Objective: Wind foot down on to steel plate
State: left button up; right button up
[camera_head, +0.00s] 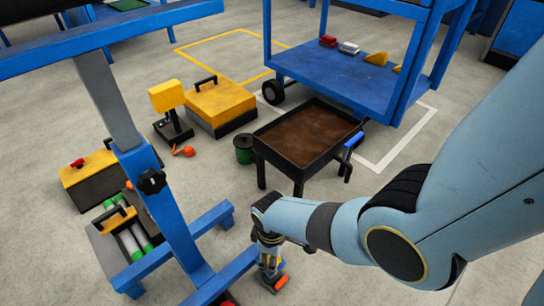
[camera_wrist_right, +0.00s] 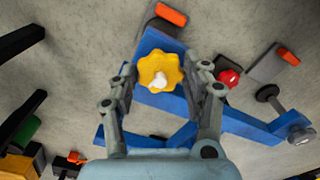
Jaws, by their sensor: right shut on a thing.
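My right gripper (camera_head: 270,255) points down at the end of the blue frame's low foot beam. In the right wrist view the gripper (camera_wrist_right: 160,82) is shut on a yellow lobed knob (camera_wrist_right: 160,71), one finger on each side, with a pale stud at its centre. A grey steel plate with an orange grip (camera_wrist_right: 172,14) lies on the floor by this beam end; its orange grip also shows in the head view (camera_head: 281,283). The foot under the yellow knob is hidden, so I cannot tell whether it touches the plate. My left gripper is out of view.
The blue frame (camera_head: 165,215) stands close to the left. A black tray table (camera_head: 262,150) stands behind my gripper.

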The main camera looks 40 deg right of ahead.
jog(key=shift+m, duration=1)
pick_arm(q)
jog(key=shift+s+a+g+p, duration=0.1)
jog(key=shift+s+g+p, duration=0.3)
pick_arm(e)
jog(key=m, duration=0.5)
jog(key=shift+m, duration=0.3)
jog(key=o, duration=1.2)
jog(key=shift+c, duration=0.2)
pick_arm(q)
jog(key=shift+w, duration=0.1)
pick_arm(e)
notch_tip(320, 180, up, 12)
